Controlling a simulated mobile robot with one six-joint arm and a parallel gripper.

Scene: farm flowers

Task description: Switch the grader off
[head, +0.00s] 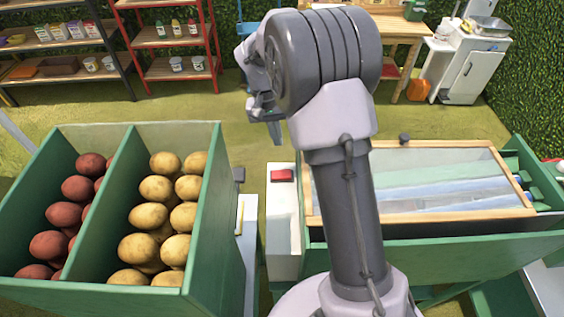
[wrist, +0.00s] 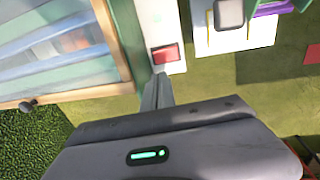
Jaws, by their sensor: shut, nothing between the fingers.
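The grader is a green machine with a wood-framed clear lid (head: 420,182) on the right in the head view; part of the lid shows at upper left in the wrist view (wrist: 62,45). A red switch (head: 282,176) sits on the white panel (head: 283,228) at the grader's left side. In the wrist view the red switch (wrist: 166,53) lies just beyond my fingertips. My gripper (head: 274,136) is shut and empty, above and beyond the switch in the head view. Its closed fingers also show in the wrist view (wrist: 159,80). Contact with the switch is not visible. Whether it is pressed cannot be told.
A green bin (head: 212,215) with red and yellow potatoes stands left of the switch, across a narrow gap. A dark knob (head: 404,138) sits on the lid's far edge. Shelves (head: 165,40) and a wooden table (head: 398,28) stand behind, with open floor before them.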

